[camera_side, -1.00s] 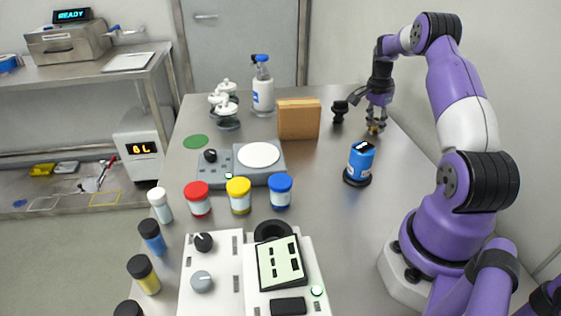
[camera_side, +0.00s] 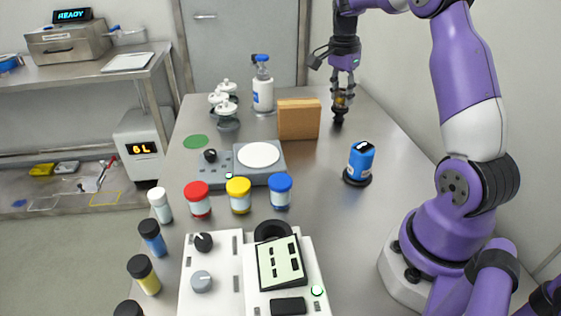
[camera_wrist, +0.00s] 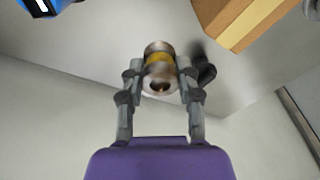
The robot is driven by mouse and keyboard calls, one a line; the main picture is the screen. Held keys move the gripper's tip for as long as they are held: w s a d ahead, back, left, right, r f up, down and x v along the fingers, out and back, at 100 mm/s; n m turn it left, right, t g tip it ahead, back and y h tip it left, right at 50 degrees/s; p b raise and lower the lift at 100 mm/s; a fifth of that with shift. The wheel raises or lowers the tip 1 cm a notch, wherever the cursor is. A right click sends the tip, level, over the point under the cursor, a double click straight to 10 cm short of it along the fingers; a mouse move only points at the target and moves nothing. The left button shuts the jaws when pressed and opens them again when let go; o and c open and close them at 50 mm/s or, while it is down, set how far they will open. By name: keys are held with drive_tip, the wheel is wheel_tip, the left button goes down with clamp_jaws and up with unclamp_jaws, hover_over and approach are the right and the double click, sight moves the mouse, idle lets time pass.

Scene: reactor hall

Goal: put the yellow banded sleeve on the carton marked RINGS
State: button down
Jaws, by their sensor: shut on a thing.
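My gripper (camera_side: 341,99) is shut on the yellow banded sleeve (camera_side: 340,98), a small metallic piece with a yellow band. The wrist view shows the sleeve (camera_wrist: 160,70) between both fingertips, its open end facing the camera. It is held in the air at the far right of the bench, in front of or above a small black object. A brown carton (camera_side: 299,120) stands to the left of my gripper; it also shows at the top right of the wrist view (camera_wrist: 240,18). No RINGS marking is readable on it in these views.
The small black object (camera_side: 339,117) is close below my gripper and partly hidden. A blue canister (camera_side: 361,161) stands nearer on the right.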

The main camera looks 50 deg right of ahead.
drive_tip(key=w+a+r+n+t+y, duration=0.1)
drive_tip(key=a+r+n, duration=0.2)
drive_tip(key=a+n, duration=0.7)
drive_tip(key=w+a+r+n+t, duration=0.1)
drive_tip(key=a+r+n, duration=0.2)
drive_tip(key=a+n, duration=0.75)
drive_tip(key=m, duration=0.6)
hover_over(309, 101)
drive_tip(key=shift+s+a+f+n, duration=0.1)
drive_tip(key=shift+a+f+n, duration=0.05)
drive_tip(key=shift+f, duration=0.4)
drive_tip(key=shift+s+a+f+n, duration=0.1)
drive_tip(key=shift+f, duration=0.45)
drive_tip(key=shift+d+f, duration=0.15)
drive_tip(key=shift+f, duration=2.4)
drive_tip(key=shift+f, duration=0.15)
